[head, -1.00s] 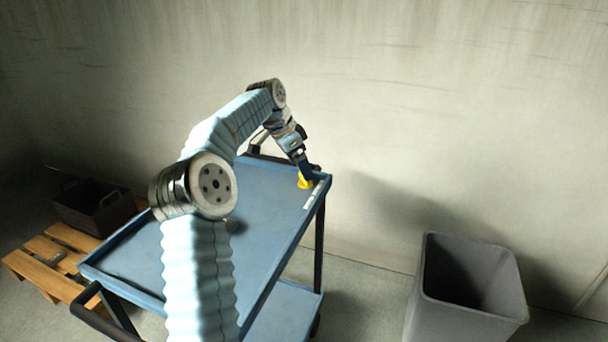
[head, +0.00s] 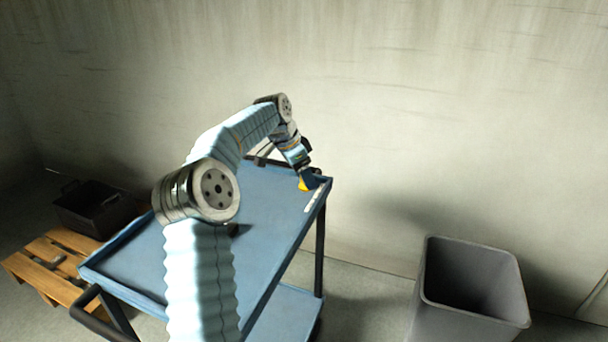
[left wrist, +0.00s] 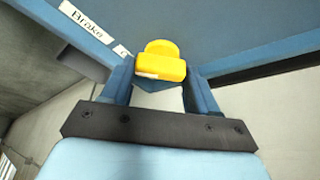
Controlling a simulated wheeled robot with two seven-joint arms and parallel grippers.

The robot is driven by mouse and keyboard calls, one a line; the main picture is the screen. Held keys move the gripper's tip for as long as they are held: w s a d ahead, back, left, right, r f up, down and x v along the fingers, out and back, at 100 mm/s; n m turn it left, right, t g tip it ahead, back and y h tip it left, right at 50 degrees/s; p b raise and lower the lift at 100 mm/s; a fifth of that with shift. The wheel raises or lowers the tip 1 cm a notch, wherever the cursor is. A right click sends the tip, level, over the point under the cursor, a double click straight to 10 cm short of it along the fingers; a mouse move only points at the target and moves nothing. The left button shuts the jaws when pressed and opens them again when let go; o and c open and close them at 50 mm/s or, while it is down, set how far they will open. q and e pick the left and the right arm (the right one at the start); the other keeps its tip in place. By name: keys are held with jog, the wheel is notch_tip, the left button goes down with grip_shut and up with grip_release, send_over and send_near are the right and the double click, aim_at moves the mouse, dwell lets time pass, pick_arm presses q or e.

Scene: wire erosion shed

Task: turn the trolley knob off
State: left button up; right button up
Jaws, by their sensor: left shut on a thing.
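The yellow knob (left wrist: 160,66) sits at the far right corner of the blue trolley (head: 262,205). In the head view the knob (head: 305,184) is small and partly covered by my gripper. My left gripper (head: 309,180) reaches down over it. In the left wrist view my left gripper (left wrist: 158,78) has one blue finger on each side of the knob, shut on it. A white label reading "Brake" (left wrist: 88,22) is on the trolley rim to the left of the knob. A second small label is partly hidden beside a finger. My right gripper is not in view.
A grey bin (head: 470,295) stands on the floor to the right of the trolley. A wooden pallet (head: 45,262) with a dark crate (head: 95,212) lies at the left. The wall is behind. The trolley's top is otherwise bare.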

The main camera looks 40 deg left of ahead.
pick_arm(q)
jog(key=shift+n, duration=0.3)
jog(key=n+y, duration=0.1)
jog(key=n, duration=0.1)
jog(key=shift+d+n+t+b, duration=0.15)
jog(key=shift+n+t+b, duration=0.15)
jog(key=shift+b, duration=0.05)
jog(key=n+y, duration=0.2)
jog(key=n, duration=0.2)
jog(key=shift+d+r+n, duration=0.1)
jog(key=shift+d+n, duration=0.05)
jog(key=shift+n, duration=0.15)
jog(key=n+y, duration=0.1)
jog(key=n, duration=0.1)
jog(key=n+g+y+p, duration=0.1)
jog(key=n, duration=0.2)
jog(key=shift+w+d, duration=0.1)
jog(key=shift+w+n+g+y+p, duration=0.1)
jog(key=shift+n+g+y+p, duration=0.25)
jog(key=shift+n, duration=0.9)
jog(key=shift+n+g+y+p, duration=0.25)
jog(key=shift+n+g+p, duration=0.1)
jog(key=shift+n, duration=0.9)
jog(key=o, duration=1.1)
jog(key=shift+c, duration=0.2)
